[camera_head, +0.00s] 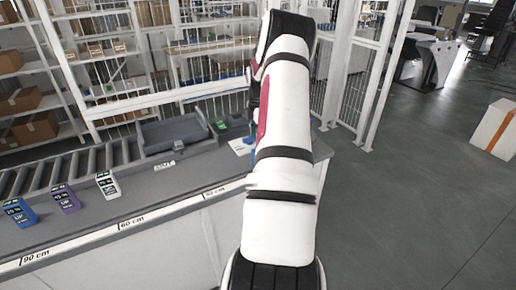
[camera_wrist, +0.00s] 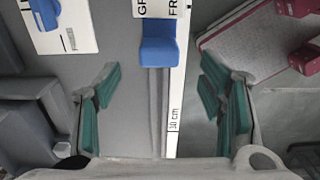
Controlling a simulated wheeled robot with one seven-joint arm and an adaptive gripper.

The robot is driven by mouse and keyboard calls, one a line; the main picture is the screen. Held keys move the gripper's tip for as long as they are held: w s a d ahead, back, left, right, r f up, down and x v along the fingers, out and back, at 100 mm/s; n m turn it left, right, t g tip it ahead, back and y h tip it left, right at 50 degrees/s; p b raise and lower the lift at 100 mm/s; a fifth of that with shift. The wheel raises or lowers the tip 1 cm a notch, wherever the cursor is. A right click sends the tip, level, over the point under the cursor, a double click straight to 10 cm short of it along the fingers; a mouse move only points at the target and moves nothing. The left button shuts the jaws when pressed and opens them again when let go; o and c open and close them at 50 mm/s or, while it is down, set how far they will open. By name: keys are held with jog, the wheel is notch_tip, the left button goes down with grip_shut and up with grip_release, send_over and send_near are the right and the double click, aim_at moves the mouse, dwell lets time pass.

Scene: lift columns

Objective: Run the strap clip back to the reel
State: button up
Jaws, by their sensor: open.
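In the wrist view a blue block (camera_wrist: 160,45), which looks like the strap clip, sits at the upper end of a narrow grey strip (camera_wrist: 157,110) beside the bench scale. My gripper (camera_wrist: 160,88) is open. In the camera_head view my arm hides the gripper; a small blue piece (camera_head: 250,139) shows at the arm's left edge. I cannot make out a reel for certain.
The bench bears a centimetre scale (camera_wrist: 175,100), an empty grey tray (camera_head: 172,134) and several small labelled devices (camera_head: 108,185). Another blue part (camera_wrist: 46,12) lies on a white card at upper left. Dark red parts (camera_wrist: 304,59) stand at right. Open floor (camera_head: 430,190) lies right of the bench.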

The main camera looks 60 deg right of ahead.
jog(key=shift+r, duration=2.2)
